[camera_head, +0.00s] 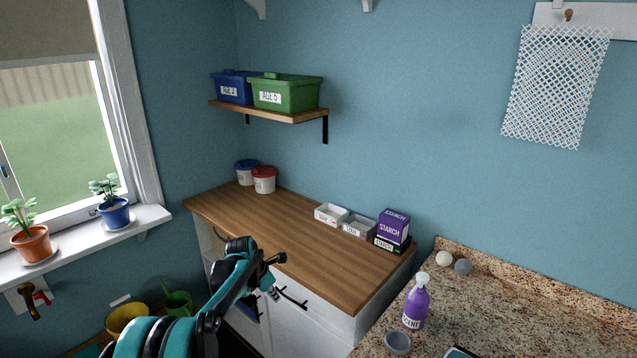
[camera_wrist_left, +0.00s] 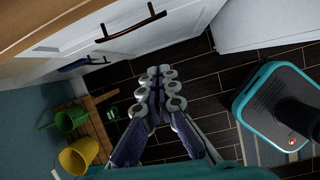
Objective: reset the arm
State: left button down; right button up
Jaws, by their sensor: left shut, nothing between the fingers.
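My left arm (camera_head: 205,325) comes up from the bottom of the head view in front of the wooden-topped white cabinet (camera_head: 338,340). My left gripper (camera_head: 274,293) is beside the cabinet front, below the worktop edge and near a dark handle. In the left wrist view the left gripper (camera_wrist_left: 158,92) has its fingers together with nothing between them, above the dark tiled floor (camera_wrist_left: 215,85). My right gripper is in neither view.
White drawer fronts with dark handles (camera_wrist_left: 131,24) are close above the gripper in the wrist view. A yellow pot (camera_wrist_left: 78,155) and a green watering can (camera_wrist_left: 66,121) are at left. A purple bottle (camera_head: 415,307) stands on the granite counter (camera_head: 520,310).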

pick_arm(q)
jog(key=s+r+m+t+y, duration=0.1)
jog(key=s+r+m, duration=0.6)
jog(key=s, duration=0.3)
jog(key=s+r+m+t, duration=0.1)
jog(key=s+r+m, duration=0.5)
jog(key=s, duration=0.3)
jog(key=s+f+m, duration=0.2)
jog(key=s+m, duration=0.5)
jog(key=s, duration=0.3)
jog(key=s+a+f+m+t+y, duration=0.1)
jog(key=s+f+m, duration=0.1)
jog(key=s+m, duration=0.4)
jog(key=s, duration=0.4)
jog(key=shift+m+t+y, duration=0.3)
jog(key=shift+m, duration=0.1)
